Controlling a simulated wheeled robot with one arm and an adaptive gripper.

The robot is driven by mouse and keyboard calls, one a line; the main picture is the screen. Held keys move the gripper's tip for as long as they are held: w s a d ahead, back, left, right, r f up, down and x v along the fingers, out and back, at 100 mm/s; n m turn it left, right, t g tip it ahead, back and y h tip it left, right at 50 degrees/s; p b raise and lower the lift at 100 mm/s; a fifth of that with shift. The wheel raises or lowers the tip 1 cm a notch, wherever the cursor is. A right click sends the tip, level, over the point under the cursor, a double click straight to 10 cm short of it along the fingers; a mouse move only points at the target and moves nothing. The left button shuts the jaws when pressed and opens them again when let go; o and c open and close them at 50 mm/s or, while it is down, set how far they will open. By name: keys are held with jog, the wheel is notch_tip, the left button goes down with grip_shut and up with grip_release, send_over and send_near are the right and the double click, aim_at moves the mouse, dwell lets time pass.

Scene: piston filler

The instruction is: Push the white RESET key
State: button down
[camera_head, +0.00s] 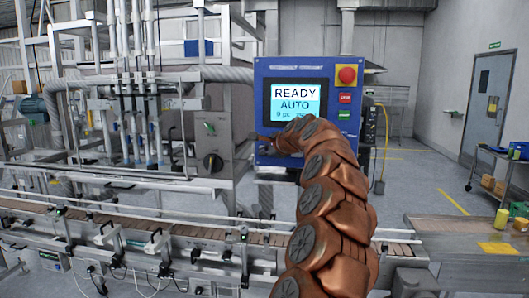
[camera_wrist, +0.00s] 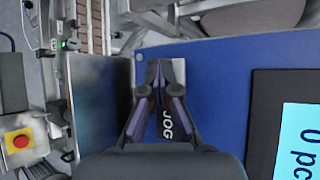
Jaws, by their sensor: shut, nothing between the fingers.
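The blue control panel (camera_head: 262,99) stands behind the conveyor in the head view, and its screen (camera_head: 295,99) reads READY, AUTO and 0 pc. My gripper (camera_wrist: 160,68) is shut and empty, with its fingertips at the panel's lower left corner. In the wrist view a pale white key (camera_wrist: 179,72) shows beside and behind the fingertips. No lettering shows on it, as the fingers cover most of it. A black key marked JOG (camera_wrist: 167,124) lies beside it, partly behind the fingers. I cannot tell whether the fingertips touch the white key. In the head view my arm hides this corner.
The panel also has a red mushroom button (camera_head: 347,75), a red STOP key (camera_head: 345,98) and a green key (camera_head: 344,114). A conveyor (camera_head: 130,207) runs in front. A grey cabinet with a rotary knob (camera_head: 213,162) stands close left of the panel.

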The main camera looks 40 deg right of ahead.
jog(key=shift+s+a+b, duration=0.35)
jog(key=shift+s+a, duration=0.15)
jog(key=shift+a, duration=0.15)
dwell(0.3)
jog(key=shift+s+a+f, duration=0.1)
jog(key=shift+s+a, duration=0.15)
jog(key=shift+a, duration=0.15)
jog(key=shift+s+a+b, duration=0.45)
jog(key=shift+a+b, duration=0.05)
jog(key=shift+s+a+b, duration=0.2)
jog(key=shift+s+a, duration=0.15)
jog(key=shift+a, duration=0.25)
jog(key=shift+s+a+b, duration=0.2)
jog(key=shift+s+a, duration=0.15)
jog(key=shift+a, duration=0.2)
